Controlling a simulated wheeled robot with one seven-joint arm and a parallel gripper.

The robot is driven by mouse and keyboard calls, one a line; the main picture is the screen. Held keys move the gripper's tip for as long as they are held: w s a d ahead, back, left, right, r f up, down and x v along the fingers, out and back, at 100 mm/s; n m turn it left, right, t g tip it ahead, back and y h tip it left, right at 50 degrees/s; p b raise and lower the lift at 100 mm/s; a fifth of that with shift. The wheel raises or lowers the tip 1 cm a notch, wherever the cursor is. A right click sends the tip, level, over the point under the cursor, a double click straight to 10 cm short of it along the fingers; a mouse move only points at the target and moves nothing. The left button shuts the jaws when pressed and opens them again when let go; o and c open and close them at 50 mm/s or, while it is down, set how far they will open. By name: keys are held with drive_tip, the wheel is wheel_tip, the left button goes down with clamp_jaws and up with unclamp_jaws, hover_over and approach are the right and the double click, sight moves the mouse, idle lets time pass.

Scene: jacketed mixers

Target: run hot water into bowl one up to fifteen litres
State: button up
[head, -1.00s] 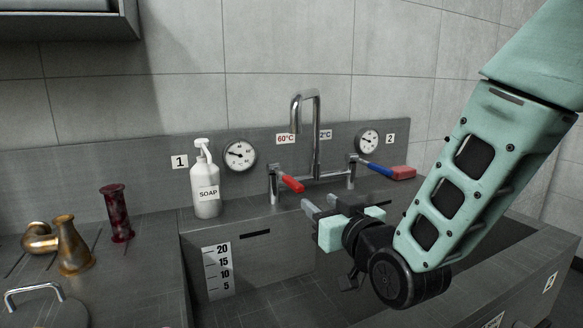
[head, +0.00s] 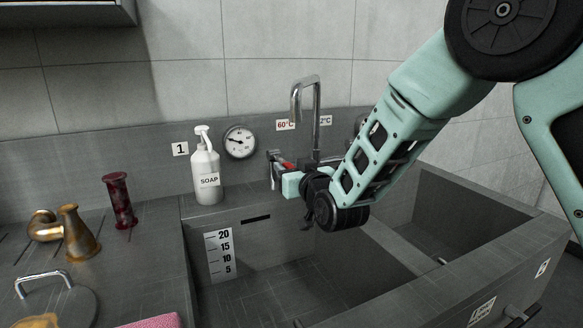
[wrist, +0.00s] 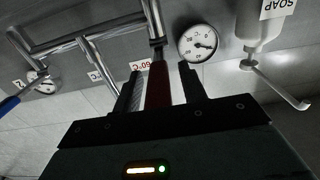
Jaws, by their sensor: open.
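The hot tap's red lever (wrist: 158,84) lies between the two open fingers of my gripper (wrist: 163,85) in the wrist view, with a gap showing on each side. In the head view my gripper (head: 279,172) is at the tap, and only a bit of the red lever (head: 288,165) shows behind it. The 60°C label (head: 285,125) is above it. The chrome spout (head: 303,90) stands upright with its end bent downward. Bowl one (head: 300,285) is the left basin, with a 5 to 20 scale (head: 219,255) on its wall. It looks empty.
A soap bottle (head: 207,180) stands on the rim left of the tap, near gauge one (head: 240,142). The blue lever (wrist: 10,103) is off to the side. Brass fittings (head: 78,235) and a dark red piece (head: 120,202) stand on the left counter.

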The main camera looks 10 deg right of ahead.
sight(290, 165)
clamp_jaws()
wheel_tip(290, 165, up, 2)
drive_tip(key=g+p, duration=0.1)
drive_tip(key=p, duration=0.2)
drive_tip(key=shift+r+p, duration=0.2)
drive_tip(key=shift+p, duration=0.15)
drive_tip(key=g+p, duration=0.1)
drive_tip(key=p, duration=0.1)
drive_tip(key=r+g+h+p, duration=0.1)
drive_tip(key=shift+w+r+p, duration=0.3)
drive_tip(key=shift+p, duration=0.05)
drive_tip(key=shift+w+a+r+g+p, duration=0.15)
drive_tip(key=shift+g+p, duration=0.25)
drive_tip(key=shift+p, duration=0.35)
unclamp_jaws()
